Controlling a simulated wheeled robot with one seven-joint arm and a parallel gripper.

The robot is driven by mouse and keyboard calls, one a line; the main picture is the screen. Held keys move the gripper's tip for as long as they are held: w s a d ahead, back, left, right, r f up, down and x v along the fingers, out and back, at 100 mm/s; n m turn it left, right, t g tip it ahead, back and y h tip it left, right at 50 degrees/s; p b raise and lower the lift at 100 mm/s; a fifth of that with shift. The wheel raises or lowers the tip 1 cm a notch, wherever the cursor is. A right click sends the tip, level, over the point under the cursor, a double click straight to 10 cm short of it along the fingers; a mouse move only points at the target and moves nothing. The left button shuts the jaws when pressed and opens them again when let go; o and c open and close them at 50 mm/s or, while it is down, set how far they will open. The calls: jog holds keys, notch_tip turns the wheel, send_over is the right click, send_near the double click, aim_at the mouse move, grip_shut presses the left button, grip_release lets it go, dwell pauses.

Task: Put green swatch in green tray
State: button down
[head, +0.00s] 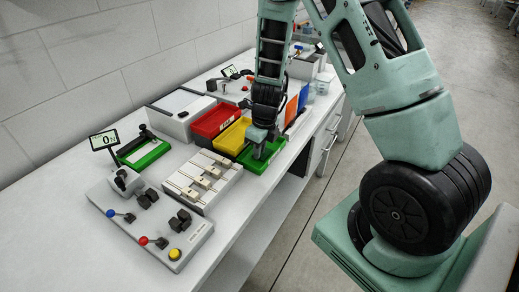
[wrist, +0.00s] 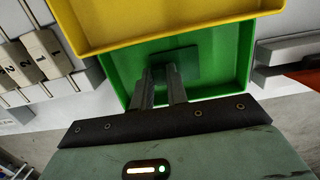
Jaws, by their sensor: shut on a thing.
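The green swatch (wrist: 188,62) is a flat dark green square at my fingertips in the wrist view. My gripper (wrist: 162,75) is shut on it, over the inside of the green tray (wrist: 228,62). I cannot tell whether the swatch touches the tray floor. In the head view the green tray (head: 272,155) is at the front end of the row of trays. My gripper (head: 258,151) points down into it, and the swatch cannot be made out there.
The yellow tray (head: 234,136) stands right beside the green one, and the red tray (head: 212,121) beyond it. A slotted rack with tagged sliders (head: 203,181) is to the left. A control panel with levers (head: 150,222) is in front. Orange (head: 291,111) and blue panels (head: 304,96) stand behind.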

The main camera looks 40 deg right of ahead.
jog(key=shift+f, duration=0.15)
jog(key=c, duration=1.4)
grip_release()
